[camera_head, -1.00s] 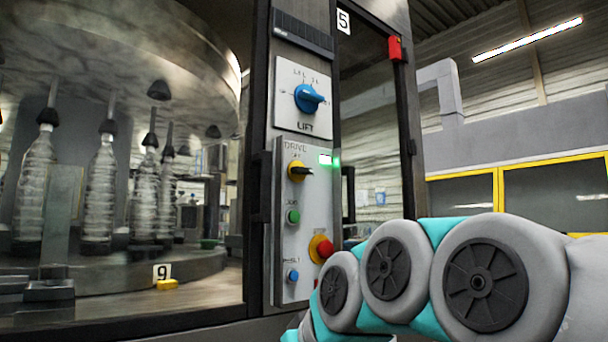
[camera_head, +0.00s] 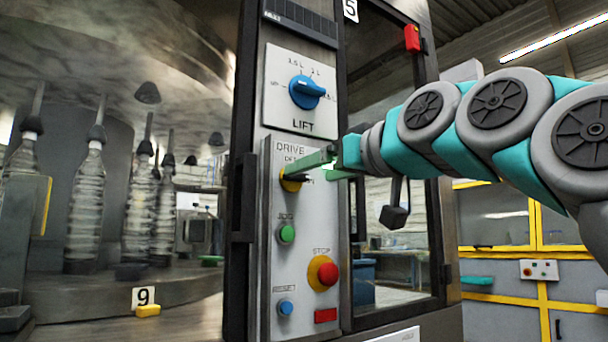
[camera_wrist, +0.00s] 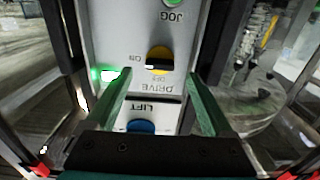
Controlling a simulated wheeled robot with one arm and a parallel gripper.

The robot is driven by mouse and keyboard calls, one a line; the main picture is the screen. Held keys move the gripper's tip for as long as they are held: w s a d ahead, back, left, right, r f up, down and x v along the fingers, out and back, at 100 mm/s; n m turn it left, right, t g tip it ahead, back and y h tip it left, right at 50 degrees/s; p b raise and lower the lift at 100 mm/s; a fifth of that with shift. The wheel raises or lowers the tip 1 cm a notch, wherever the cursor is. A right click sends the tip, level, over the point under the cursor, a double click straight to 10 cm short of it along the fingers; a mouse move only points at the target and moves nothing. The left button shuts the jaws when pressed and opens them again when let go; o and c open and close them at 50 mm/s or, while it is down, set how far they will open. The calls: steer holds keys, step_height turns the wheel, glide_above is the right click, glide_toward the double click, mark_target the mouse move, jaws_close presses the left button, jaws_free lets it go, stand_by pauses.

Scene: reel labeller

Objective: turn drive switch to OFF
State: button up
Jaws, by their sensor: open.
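The drive switch (camera_head: 291,181) is a yellow disc with a black handle near the top of the grey DRIVE panel. Its handle lies roughly level and points right, toward the ON mark; OFF is printed above it. My gripper (camera_head: 308,168) reaches in from the right, its green fingers in front of the panel beside the switch. In the wrist view the switch (camera_wrist: 158,60) appears upside down, just beyond and between the tips of my open gripper (camera_wrist: 160,74). The jaws hold nothing. I cannot tell whether a finger touches the panel.
Above is the blue LIFT knob (camera_head: 306,92). Below are the green JOG button (camera_head: 287,234), red STOP button (camera_head: 327,273) and blue reset button (camera_head: 286,307). A lit green lamp (camera_wrist: 108,75) sits beside the switch. Bottles (camera_head: 88,205) stand behind glass on the left.

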mark_target(300, 176)
steer(key=x, duration=0.4)
steer(key=shift+w+a, duration=0.25)
steer(key=shift+w, duration=0.1)
steer(key=c, duration=1.4)
steer(key=shift+o, duration=0.2)
